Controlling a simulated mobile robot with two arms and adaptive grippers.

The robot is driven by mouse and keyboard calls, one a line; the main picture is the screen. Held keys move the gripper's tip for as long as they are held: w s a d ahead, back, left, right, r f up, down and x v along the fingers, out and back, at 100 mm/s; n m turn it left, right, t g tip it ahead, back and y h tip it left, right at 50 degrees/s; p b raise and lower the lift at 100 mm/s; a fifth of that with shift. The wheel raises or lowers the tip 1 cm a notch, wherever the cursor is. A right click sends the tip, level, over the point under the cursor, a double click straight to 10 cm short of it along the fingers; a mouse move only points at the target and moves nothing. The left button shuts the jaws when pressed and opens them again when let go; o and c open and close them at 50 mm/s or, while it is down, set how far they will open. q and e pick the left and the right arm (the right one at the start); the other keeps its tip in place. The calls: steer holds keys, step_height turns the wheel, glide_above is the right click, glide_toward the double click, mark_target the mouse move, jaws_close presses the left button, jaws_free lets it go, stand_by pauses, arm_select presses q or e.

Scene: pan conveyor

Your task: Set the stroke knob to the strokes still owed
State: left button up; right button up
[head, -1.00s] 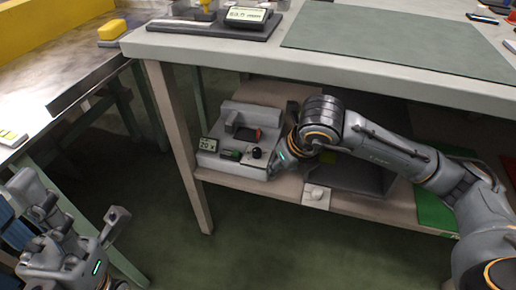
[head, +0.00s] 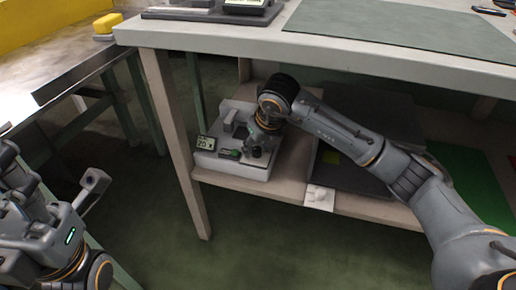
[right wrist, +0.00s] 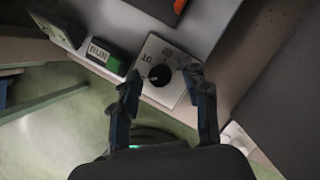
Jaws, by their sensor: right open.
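The grey machine (head: 232,168) sits on the lower shelf under the bench. Its small display (head: 206,142) at the left seems to read 20. My left gripper (head: 52,172) hangs empty at the left, fingers apart.
The bench top (head: 215,35) overhangs the shelf. A table with a yellow sponge-like block (head: 106,25) stands at the left. The floor in front is clear.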

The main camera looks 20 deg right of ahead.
jaws_close()
